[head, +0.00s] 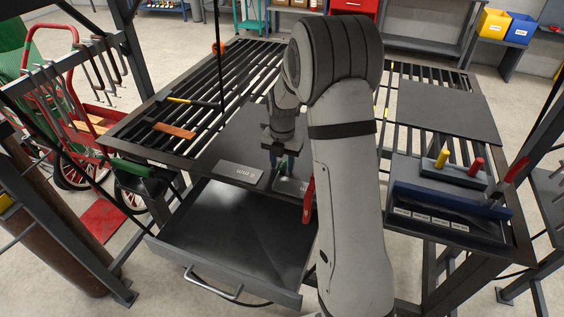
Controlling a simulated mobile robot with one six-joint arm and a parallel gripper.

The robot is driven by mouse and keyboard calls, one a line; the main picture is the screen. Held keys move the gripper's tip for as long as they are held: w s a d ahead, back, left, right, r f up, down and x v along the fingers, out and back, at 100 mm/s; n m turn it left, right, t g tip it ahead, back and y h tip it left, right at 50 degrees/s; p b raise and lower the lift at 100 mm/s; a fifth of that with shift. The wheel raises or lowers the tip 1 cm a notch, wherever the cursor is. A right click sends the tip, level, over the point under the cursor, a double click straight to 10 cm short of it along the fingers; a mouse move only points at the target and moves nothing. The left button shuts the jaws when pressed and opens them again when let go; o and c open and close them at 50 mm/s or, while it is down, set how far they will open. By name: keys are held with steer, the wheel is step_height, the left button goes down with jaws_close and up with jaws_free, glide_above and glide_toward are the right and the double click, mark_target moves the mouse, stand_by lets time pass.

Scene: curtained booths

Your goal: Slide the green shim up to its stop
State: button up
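A small green piece (283,168), which looks like the green shim, shows at the tip of my gripper (277,158). It is close to the dark plate near the table's front edge. My gripper points down, and its fingers are dark and small here, so I cannot tell whether they are open or shut on the green piece. A grey labelled block (237,173) lies just left of it. Another labelled block (290,186) lies just below it, partly hidden by my arm. I cannot make out which part is the stop.
An open, empty drawer (240,232) juts out below the slatted table (150,128). A red handle (309,200) stands beside my arm. An orange-brown bar (174,131) lies on the slats. Yellow (441,158) and red (476,166) pegs stand at the right.

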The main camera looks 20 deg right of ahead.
steer(key=shift+o, duration=0.3)
step_height(320, 180, up, 8)
steer(key=shift+f+b, duration=0.15)
steer(key=shift+b, duration=0.25)
steer(key=shift+s+a+r+m, duration=0.1)
steer(key=shift+s+r+m, duration=0.15)
steer(key=shift+r+m, duration=0.15)
steer(key=s+a+r+m+t, duration=0.1)
steer(key=s+r+m, duration=0.2)
steer(key=s+m, duration=1)
steer(key=s+a+r+m+t, duration=0.2)
steer(key=s+r+m, duration=0.1)
steer(key=s+m, duration=1.1)
steer(key=shift+a+r+m, duration=0.2)
steer(key=shift+r+m, duration=0.2)
steer(key=shift+m, duration=0.1)
